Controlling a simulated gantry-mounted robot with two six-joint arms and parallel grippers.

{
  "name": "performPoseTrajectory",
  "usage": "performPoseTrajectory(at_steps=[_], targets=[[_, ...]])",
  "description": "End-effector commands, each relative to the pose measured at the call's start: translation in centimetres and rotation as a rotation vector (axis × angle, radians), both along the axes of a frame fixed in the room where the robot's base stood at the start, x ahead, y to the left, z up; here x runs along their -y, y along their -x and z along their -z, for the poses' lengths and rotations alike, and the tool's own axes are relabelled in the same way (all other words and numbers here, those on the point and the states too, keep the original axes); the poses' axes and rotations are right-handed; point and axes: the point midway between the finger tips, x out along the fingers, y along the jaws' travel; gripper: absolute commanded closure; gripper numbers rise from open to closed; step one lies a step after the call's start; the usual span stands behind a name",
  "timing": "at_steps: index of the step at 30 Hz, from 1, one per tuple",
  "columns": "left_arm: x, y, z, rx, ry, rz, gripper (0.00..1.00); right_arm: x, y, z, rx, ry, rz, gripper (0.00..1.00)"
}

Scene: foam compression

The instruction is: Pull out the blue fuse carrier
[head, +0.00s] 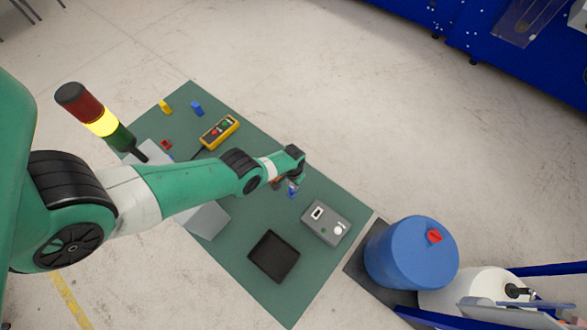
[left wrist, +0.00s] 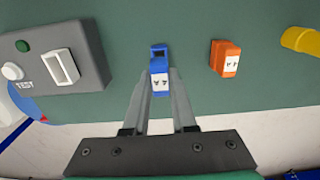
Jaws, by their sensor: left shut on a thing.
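The blue fuse carrier (left wrist: 159,70) is a small blue block with a pale marked face, between the two fingers of my left gripper (left wrist: 160,88) in the left wrist view. The gripper is shut on it. In the head view the carrier (head: 293,191) shows as a small blue spot at the end of my left arm, over the green mat. No fuse holder shows around it in the left wrist view. I cannot tell its height above the mat. An orange carrier (left wrist: 225,58) is just right of it, apart from the fingers. My right gripper is not in view.
A grey test box (head: 326,220) with a slot and buttons and a black tray (head: 273,257) lie on the green mat (head: 322,188). A yellow handheld box (head: 219,132), a signal tower (head: 97,117) and a blue drum (head: 411,253) stand around. My left arm hides part of the mat.

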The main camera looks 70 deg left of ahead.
Motion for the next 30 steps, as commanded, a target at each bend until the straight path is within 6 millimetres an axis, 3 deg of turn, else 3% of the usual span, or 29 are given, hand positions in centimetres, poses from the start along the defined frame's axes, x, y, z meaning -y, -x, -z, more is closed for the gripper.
performPoseTrajectory(at_steps=[15, 30], targets=[[0.0, 0.0, -2.3, 0.0, 0.0, 0.0, 1.0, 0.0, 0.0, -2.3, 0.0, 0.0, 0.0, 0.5], [0.0, 0.0, -2.3, 0.0, 0.0, 0.0, 1.0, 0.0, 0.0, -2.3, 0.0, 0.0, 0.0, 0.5]])
